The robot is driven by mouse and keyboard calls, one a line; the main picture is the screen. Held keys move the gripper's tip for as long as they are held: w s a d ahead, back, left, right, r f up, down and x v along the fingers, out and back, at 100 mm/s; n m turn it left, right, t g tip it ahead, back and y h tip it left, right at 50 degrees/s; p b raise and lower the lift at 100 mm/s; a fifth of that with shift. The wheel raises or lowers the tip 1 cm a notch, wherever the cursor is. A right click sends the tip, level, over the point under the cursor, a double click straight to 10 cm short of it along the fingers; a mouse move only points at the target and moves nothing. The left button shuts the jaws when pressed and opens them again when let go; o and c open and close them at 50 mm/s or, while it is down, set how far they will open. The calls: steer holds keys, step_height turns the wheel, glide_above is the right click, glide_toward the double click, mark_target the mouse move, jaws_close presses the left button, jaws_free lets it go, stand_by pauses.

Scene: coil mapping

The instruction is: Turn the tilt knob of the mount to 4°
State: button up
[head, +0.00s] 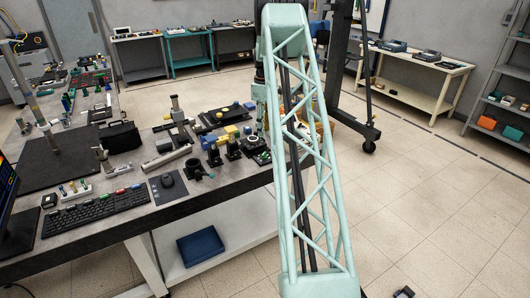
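Several small dark optical mounts stand near the right end of the workbench (215,196). One dark mount (213,155) is at the left of this group and another dark mount (232,149) is beside it. A further mount (252,142) sits close to my arm. The tilt knob and its angle marks are too small to read, and I cannot tell which mount carries it. My teal lattice arm crosses the middle of the head view. The end of my arm with my gripper (262,128) comes down at its left edge, over the mounts. Its fingers cannot be made out.
A keyboard (95,212), a mouse (168,180) and a dark bag (120,137) lie on the left of the bench. Yellow and blue blocks (231,132) stand behind the mounts. A dark wheeled stand (341,70) is behind my arm. The floor at right is mostly clear.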

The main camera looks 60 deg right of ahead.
mark_target(265, 153)
steer(key=shift+f, duration=0.1)
steer(key=shift+f+b, duration=0.35)
steer(key=shift+f, duration=6.45)
steer(key=shift+c, duration=0.4)
steer(key=c, duration=0.8)
